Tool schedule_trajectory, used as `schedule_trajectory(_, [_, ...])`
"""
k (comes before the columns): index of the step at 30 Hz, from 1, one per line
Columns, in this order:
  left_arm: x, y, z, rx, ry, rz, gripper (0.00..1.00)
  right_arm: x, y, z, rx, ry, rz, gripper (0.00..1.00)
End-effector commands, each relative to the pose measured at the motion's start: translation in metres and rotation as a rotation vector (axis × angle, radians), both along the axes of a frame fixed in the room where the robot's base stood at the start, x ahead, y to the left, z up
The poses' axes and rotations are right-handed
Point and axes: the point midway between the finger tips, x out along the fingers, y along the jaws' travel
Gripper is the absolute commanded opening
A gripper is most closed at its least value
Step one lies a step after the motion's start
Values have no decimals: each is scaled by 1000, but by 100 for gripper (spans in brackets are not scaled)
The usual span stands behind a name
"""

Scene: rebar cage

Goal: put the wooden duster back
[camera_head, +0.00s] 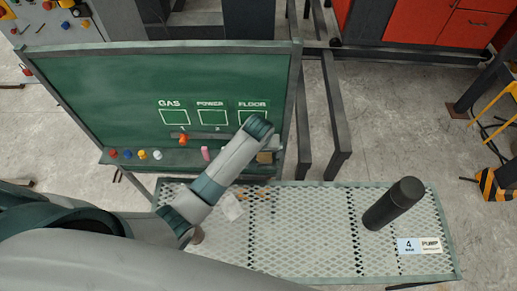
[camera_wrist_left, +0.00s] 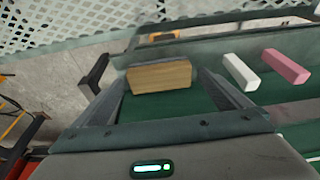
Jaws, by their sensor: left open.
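The wooden duster (camera_head: 264,157) is a small tan block at the right end of the green board's ledge (camera_head: 200,158). In the left wrist view the duster (camera_wrist_left: 159,75) lies across the opening between the two fingertips. My left gripper (camera_wrist_left: 163,88) is open, with a finger on either side of the duster's ends; I cannot tell whether they touch it. In the head view my left arm reaches over the ledge and mostly hides this gripper. My right gripper is not in view.
White and pink chalks (camera_wrist_left: 288,66) lie beside the duster, close to one finger. More coloured pieces (camera_head: 142,154) sit along the ledge. The green board (camera_head: 100,90) rises behind. A perforated platform (camera_head: 300,235) in front holds a dark cylinder (camera_head: 394,204) at right.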

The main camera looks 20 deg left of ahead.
Motion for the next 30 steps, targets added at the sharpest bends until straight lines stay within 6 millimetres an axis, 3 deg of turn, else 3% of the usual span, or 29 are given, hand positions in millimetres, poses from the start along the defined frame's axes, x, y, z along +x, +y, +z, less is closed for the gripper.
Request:
schedule_trajectory(8, [-4,-2,17,-1,-2,-1,96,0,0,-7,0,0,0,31])
schedule_trajectory(24, [-26,-8,98,-2,-4,0,96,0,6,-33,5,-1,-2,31])
schedule_trajectory(30, [-30,-9,114,0,-2,0,96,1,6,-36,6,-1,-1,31])
